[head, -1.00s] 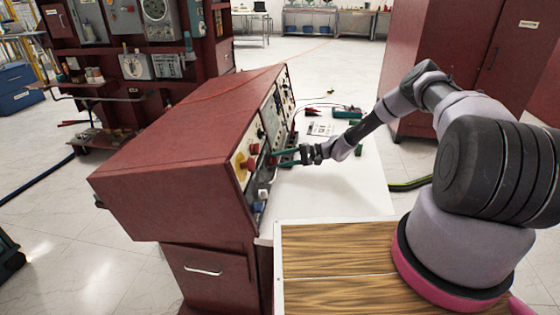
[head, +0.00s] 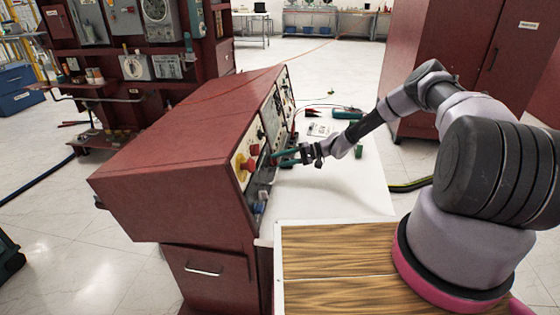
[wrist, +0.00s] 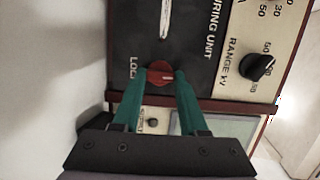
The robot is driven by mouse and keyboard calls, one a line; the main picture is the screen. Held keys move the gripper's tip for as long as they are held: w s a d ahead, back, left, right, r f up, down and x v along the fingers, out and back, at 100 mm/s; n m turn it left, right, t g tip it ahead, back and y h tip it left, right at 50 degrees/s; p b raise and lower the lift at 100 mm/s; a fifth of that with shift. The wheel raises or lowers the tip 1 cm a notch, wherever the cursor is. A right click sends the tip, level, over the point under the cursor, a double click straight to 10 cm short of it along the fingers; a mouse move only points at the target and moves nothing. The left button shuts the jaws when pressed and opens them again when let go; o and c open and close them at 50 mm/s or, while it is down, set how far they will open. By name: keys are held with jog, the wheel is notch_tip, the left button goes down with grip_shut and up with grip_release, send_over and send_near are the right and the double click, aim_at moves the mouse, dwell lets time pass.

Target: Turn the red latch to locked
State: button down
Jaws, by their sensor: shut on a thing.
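The red latch (wrist: 160,74) is a round red knob with a pale pointer line, on the dark panel of the measuring unit. In the head view my gripper (head: 281,158) reaches the console's front face from the right, and the latch between the fingers is too small to tell.
The dark red console (head: 180,140) stands over a white worktop (head: 330,190). A black range knob (wrist: 256,67) is right of the latch in the wrist view. A red and yellow button (head: 247,163) sits near my gripper. Leads and green items lie farther back on the worktop.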

jog(key=c, duration=0.7)
grip_release()
jog(key=shift+d, duration=0.1)
jog(key=v, duration=1)
jog(key=shift+d+r, duration=0.15)
jog(key=shift+d, duration=0.2)
jog(key=shift+r, duration=0.1)
